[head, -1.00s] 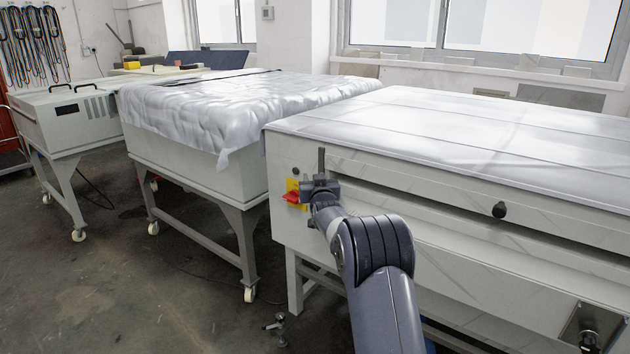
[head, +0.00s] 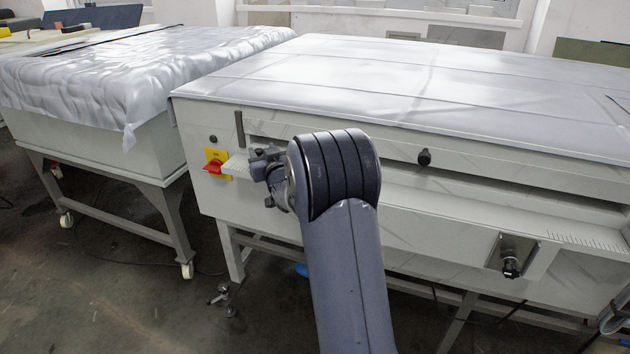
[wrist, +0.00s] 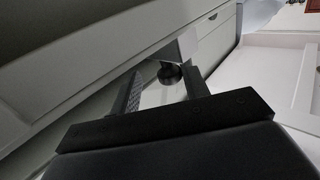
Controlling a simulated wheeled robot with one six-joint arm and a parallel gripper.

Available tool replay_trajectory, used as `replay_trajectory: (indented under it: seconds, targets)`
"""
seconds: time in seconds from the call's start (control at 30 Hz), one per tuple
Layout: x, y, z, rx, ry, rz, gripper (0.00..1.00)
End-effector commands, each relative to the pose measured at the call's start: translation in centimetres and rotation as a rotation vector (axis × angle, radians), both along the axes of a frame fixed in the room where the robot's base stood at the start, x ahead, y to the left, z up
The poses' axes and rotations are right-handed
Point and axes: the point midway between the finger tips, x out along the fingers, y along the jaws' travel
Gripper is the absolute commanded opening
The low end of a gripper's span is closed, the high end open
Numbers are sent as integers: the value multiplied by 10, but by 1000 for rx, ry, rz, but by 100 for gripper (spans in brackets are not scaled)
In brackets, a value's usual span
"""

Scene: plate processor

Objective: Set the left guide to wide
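My gripper (head: 264,172) is at the front of the pale grey processor (head: 390,215), just right of its red switch (head: 214,166). In the wrist view, the gripper (wrist: 162,73) is open, with its two dark fingers apart. A round black knob (wrist: 170,75) under a light bracket (wrist: 180,47) shows between and beyond the fingers, with no clear contact. It looks like the left guide's knob; in the head view my arm hides that spot. A similar right-hand bracket (head: 518,247) with a black knob (head: 511,268) sits farther right, beside a ruled scale (head: 585,243).
Another ruled scale (head: 236,164) shows partly left of my gripper. A black knob (head: 424,157) sits on the upper front panel. A sheet-covered table (head: 105,147) stands at the left. The floor (head: 110,290) at lower left is mostly clear.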

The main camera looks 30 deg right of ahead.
Motion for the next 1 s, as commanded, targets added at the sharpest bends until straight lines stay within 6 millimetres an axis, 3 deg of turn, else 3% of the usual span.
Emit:
replay_trajectory:
  seconds: [0.1, 0.63, 1.0]
  targets:
    - [-20, -17, 7, 3, 1, -4, 41]
    - [-124, -6, 1, 2, -2, 0, 41]
    - [-187, -39, -2, 1, -6, -38, 41]
